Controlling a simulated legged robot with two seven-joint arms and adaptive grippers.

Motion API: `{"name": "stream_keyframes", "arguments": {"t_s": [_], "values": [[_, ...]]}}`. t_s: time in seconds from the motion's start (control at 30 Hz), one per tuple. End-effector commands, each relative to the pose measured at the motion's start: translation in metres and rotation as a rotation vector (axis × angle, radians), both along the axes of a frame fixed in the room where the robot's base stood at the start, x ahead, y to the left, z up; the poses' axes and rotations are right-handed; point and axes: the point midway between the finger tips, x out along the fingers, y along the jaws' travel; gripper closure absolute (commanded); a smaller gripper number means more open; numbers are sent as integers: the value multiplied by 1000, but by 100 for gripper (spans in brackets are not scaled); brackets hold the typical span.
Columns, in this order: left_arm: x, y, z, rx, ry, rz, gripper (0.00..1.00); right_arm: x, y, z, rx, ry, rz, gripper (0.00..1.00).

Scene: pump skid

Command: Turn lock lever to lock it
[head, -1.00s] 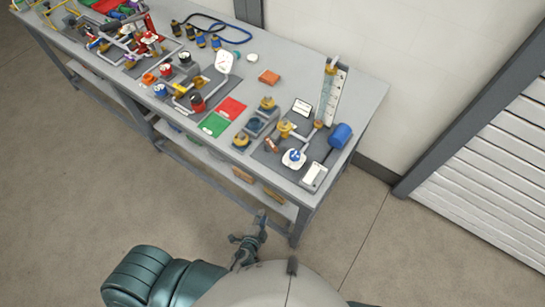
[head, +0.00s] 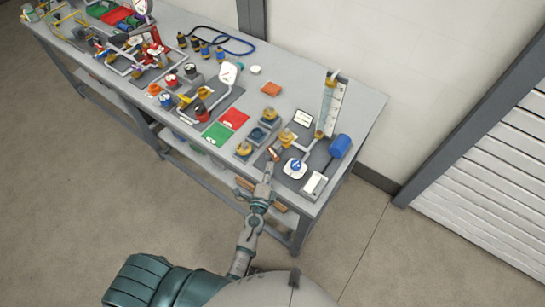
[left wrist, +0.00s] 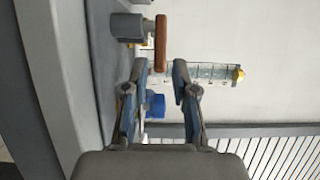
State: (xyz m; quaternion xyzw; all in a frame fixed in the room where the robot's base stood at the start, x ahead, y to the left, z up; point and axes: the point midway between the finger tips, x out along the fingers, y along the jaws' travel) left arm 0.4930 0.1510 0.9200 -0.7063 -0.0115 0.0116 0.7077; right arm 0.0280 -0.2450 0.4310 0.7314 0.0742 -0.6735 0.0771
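A small copper-brown lever (head: 273,154) sits near the front edge of the right-hand pump panel; I take it for the lock lever. In the left wrist view a brown bar (left wrist: 160,43) stands out from a grey round body (left wrist: 126,25), just beyond the fingertips. My left gripper (head: 268,172) reaches over the bench's front edge, close to the lever. My right gripper is not in view.
The grey bench (head: 364,100) carries several pump fittings. A blue motor (head: 340,146), a tall clear gauge (head: 330,108) and a white-blue dial (head: 295,168) stand right of the lever. Yellow-topped fittings (head: 244,150) stand to its left. The floor in front is clear.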

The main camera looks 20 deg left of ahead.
Motion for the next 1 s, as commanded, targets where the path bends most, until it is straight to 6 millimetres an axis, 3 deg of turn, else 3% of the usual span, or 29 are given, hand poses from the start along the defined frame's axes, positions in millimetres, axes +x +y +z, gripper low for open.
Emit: {"name": "stream_keyframes", "arguments": {"t_s": [0.1, 0.3, 0.67, 0.77, 1.0], "values": [[25, 1, 1, -1, -1, 1, 73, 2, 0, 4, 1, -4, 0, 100], [47, 2, -1, -1, 0, 0, 73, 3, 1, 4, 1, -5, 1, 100], [52, 2, -1, 0, 1, 0, 73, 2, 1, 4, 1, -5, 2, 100], [52, 2, -1, 0, 1, 0, 98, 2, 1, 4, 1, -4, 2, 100], [51, 1, -2, 0, 2, -4, 100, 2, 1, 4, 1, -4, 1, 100]]}}
